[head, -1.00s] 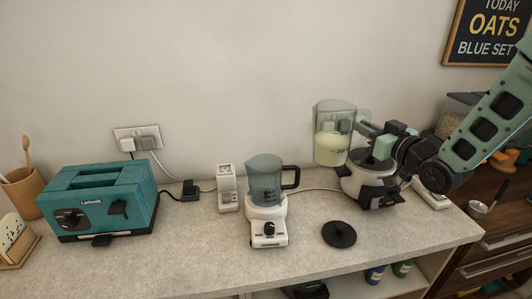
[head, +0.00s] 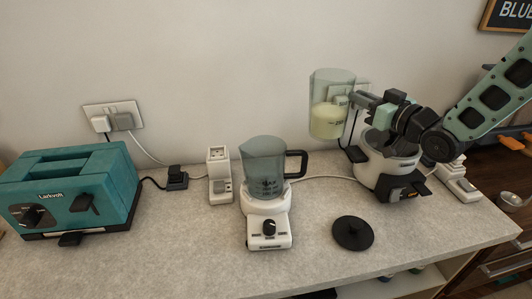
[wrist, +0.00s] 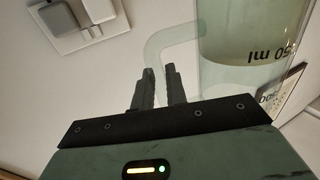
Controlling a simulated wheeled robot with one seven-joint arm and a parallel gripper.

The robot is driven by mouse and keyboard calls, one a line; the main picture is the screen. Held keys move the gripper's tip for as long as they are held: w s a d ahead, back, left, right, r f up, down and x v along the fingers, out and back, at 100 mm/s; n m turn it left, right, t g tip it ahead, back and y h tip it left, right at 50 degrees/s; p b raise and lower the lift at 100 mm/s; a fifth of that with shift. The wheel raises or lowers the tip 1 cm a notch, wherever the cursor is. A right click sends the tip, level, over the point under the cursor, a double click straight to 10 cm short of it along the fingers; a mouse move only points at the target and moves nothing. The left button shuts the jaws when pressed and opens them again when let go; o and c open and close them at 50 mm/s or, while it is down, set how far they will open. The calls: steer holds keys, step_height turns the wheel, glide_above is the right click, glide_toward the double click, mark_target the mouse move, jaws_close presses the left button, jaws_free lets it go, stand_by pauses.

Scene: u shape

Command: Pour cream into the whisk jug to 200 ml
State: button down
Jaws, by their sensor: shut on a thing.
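My gripper (head: 359,100) is shut on the handle of a clear jug (head: 332,88) that holds pale cream (head: 328,121). This jug hangs in the air, upright, above the counter and to the right of the whisk jug. In the wrist view, my gripper's fingers (wrist: 160,88) close around the handle, and the clear jug (wrist: 245,30) shows its volume markings. The whisk jug (head: 264,168), greyish and see-through with a black handle, stands on a white base (head: 268,232) with a dial. It has dark markings low on its side, and I cannot make out any cream in it.
A white pot-shaped appliance (head: 375,165) stands under my arm at the right. A black round lid (head: 352,233) lies on the counter (head: 190,255). A teal toaster (head: 75,195) is at the left, and a small white device (head: 219,175) stands beside the whisk jug. Wall plugs (head: 112,122) are behind.

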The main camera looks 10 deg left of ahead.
step_height(320, 180, down, 8)
steer(key=b, duration=0.4)
steer(key=shift+w+f, duration=0.15)
